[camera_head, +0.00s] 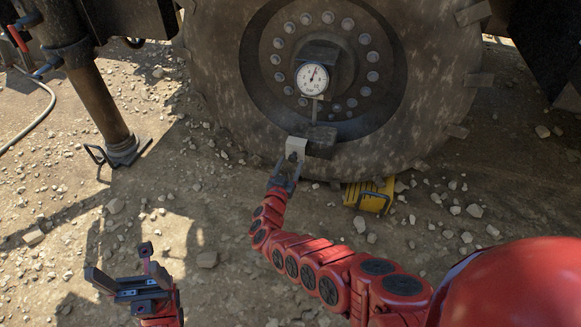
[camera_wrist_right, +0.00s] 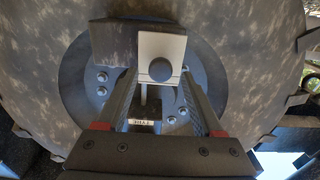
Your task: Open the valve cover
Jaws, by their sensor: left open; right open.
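A light grey box (camera_head: 297,145) with a dark round knob (camera_wrist_right: 160,69) is at the lower part of the big wheel, against a dark block (camera_head: 321,139). I cannot tell for sure which of these is the valve cover; the box looks closed. My right gripper (camera_head: 286,171) is open just below and in front of the box. In the right wrist view its fingers (camera_wrist_right: 160,80) reach up on both sides of the knob; I cannot tell if they touch it. My left gripper (camera_head: 120,266) is open and empty above the ground at lower left.
A round pressure gauge (camera_head: 312,79) sits above the box, in front of the hub of the large muddy wheel (camera_head: 225,60). A yellow chock (camera_head: 370,196) lies under the tyre. A support leg (camera_head: 99,105) stands at left. The stony ground between is open.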

